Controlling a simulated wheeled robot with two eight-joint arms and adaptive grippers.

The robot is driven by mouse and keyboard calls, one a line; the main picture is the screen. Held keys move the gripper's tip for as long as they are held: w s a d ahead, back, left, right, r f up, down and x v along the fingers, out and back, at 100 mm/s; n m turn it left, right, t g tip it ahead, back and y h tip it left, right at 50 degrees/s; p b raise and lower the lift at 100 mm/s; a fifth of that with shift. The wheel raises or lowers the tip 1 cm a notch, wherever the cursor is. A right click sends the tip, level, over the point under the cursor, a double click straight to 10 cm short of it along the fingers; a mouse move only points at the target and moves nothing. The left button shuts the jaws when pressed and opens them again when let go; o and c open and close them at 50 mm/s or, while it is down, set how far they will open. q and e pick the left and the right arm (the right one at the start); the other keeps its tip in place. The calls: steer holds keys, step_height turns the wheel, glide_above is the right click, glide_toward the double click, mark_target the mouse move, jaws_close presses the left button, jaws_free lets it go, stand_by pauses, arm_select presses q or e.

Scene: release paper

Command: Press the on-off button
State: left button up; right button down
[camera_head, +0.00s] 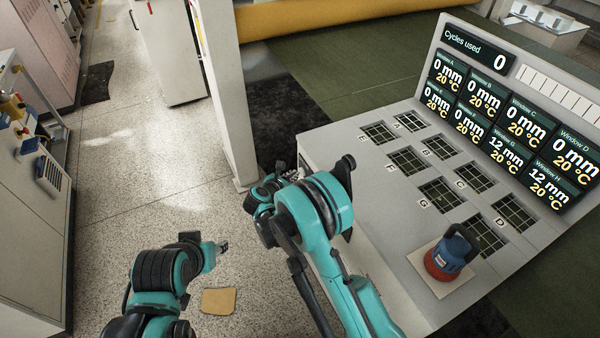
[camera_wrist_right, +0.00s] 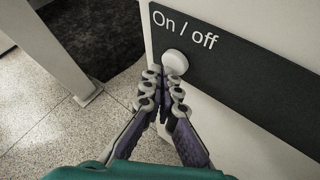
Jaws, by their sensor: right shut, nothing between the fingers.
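A round white button (camera_wrist_right: 175,62) sits on a dark strip (camera_wrist_right: 240,75) under the words "On / off" on a pale panel in the right wrist view. My right gripper (camera_wrist_right: 163,88) is shut and empty. Its fingertips are at the button's lower left edge; I cannot tell whether they touch it. In the head view my right arm reaches to the left side of the grey console (camera_head: 375,205), and the arm hides most of the gripper; the button is not visible there. My left gripper (camera_head: 222,247) is low over the floor, too small to tell open or shut.
The console top carries several gridded windows (camera_head: 408,160) and a blue and red tool (camera_head: 450,255) on a pale square. A display (camera_head: 510,120) stands behind, showing 0 cycles used. A white post (camera_head: 220,90) stands behind my right arm. A tan piece (camera_head: 218,301) lies on the floor.

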stand_by(0.3)
steer(key=shift+w+d, duration=0.15)
steer(key=shift+d, duration=0.25)
steer(key=shift+a+b, duration=0.4)
steer(key=shift+b, duration=0.05)
